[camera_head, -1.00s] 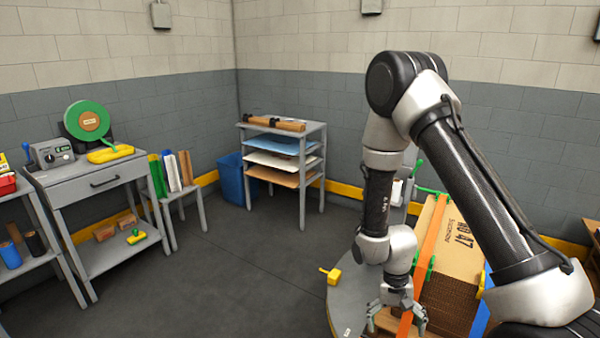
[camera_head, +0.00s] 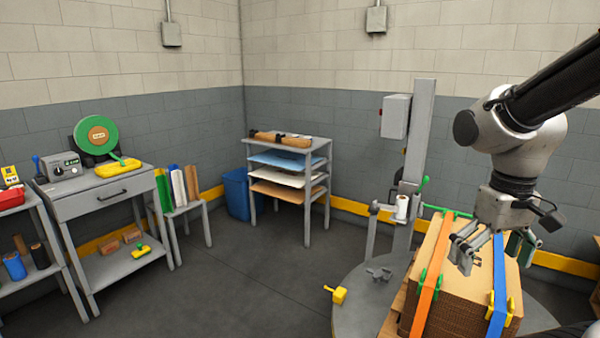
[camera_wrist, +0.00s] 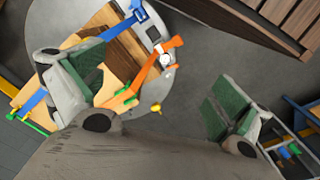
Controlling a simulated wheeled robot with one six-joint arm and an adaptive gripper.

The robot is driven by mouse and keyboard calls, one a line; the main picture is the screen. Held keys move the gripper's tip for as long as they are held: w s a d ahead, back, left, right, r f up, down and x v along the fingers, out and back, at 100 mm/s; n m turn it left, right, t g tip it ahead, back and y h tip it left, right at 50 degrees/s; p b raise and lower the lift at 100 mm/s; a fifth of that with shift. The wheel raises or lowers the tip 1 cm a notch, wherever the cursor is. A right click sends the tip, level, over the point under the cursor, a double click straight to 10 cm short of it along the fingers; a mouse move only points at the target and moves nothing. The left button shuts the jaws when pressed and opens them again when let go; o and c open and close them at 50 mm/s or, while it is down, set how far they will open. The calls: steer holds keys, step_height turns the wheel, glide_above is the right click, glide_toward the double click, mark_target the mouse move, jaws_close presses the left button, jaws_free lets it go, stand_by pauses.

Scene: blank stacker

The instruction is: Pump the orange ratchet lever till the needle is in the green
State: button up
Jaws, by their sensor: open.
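A stack of brown cardboard sheets (camera_head: 463,282) stands on a round grey turntable (camera_head: 360,310), bound by an orange strap (camera_head: 432,278) and a blue strap (camera_head: 499,280). In the wrist view the orange strap (camera_wrist: 122,98) runs to an orange lever part (camera_wrist: 172,43) beside a small round white dial (camera_wrist: 167,59). The needle is too small to read. My gripper (camera_head: 492,250) is open and empty, above the stack near the blue strap. The wrist view shows its two green-padded fingers wide apart (camera_wrist: 155,88). The orange lever is hidden in the head view.
A grey post (camera_head: 420,130) with a box stands behind the stack. A drawer table (camera_head: 100,195) and a sheet rack (camera_head: 290,160) stand left. The floor between is clear.

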steer(key=s+d+r+m+t, duration=0.1)
steer(key=s+d+r+t, duration=0.1)
steer(key=r, duration=0.6)
steer(key=s+t, duration=0.1)
steer(key=t, duration=0.1)
steer(key=shift+d+t, duration=0.25)
steer(key=shift+t, duration=0.05)
steer(key=shift+c, duration=0.2)
